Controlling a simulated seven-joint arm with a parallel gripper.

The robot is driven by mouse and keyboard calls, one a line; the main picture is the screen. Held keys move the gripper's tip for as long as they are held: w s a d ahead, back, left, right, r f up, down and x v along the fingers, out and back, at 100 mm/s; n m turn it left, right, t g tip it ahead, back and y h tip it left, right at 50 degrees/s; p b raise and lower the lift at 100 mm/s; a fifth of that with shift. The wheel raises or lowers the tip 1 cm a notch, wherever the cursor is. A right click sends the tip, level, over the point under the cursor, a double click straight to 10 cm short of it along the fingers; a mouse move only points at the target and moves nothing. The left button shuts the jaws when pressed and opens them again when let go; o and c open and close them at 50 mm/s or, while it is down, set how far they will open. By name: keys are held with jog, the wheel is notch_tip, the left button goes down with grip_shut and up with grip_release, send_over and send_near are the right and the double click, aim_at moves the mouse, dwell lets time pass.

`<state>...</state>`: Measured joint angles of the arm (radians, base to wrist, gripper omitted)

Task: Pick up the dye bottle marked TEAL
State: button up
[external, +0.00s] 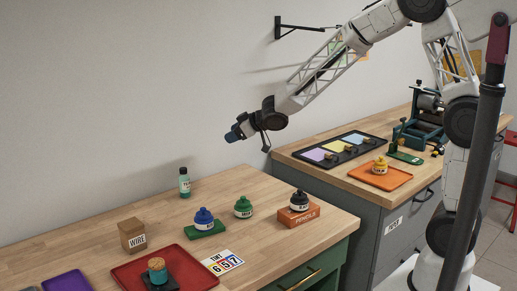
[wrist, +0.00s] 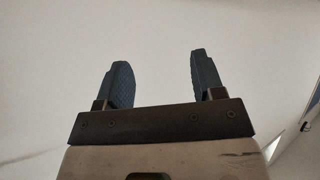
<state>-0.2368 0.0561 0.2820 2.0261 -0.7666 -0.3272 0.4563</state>
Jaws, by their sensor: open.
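No label reading TEAL can be made out at this size. A teal jar with a brown top (external: 157,273) stands on a dark block in the red tray, front left. Similar squat bottles with labels too small to read surely are blue (external: 203,218), green (external: 243,208), black (external: 299,201) and yellow (external: 380,166). A taller, dark green bottle (external: 185,184) stands near the wall. My gripper (external: 233,134) is high above the bench, apart from every bottle. The wrist view shows its two fingers (wrist: 160,68) spread and empty before a plain wall.
The blue bottle sits on a green block (external: 206,230), the black one on an orange PENCILS box (external: 296,216). The yellow bottle is in an orange tray (external: 361,177) on the right bench.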

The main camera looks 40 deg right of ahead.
aim_at(186, 169)
jog(key=w+a+f+n+g+y, duration=0.1)
jog(key=w+a+f+y, duration=0.1)
jog(key=a+f, duration=0.2)
jog(key=w+a+f+n+g+y, duration=0.1)
jog(key=a+f+n+y, duration=0.1)
jog(key=a+f, duration=0.3)
jog(key=a+y, duration=0.1)
jog(key=a, duration=0.3)
jog(key=shift+w+a+f, duration=0.2)
jog(key=shift+w+f, duration=0.05)
jog(key=shift+w, duration=0.15)
jog(key=shift+g, duration=0.3)
jog(key=shift+x, duration=1.3)
jog(key=shift+x, duration=2.6)
jog(key=shift+a+r, duration=0.1)
jog(key=shift+r, duration=0.05)
jog(key=shift+c, duration=0.3)
jog(key=c, duration=1)
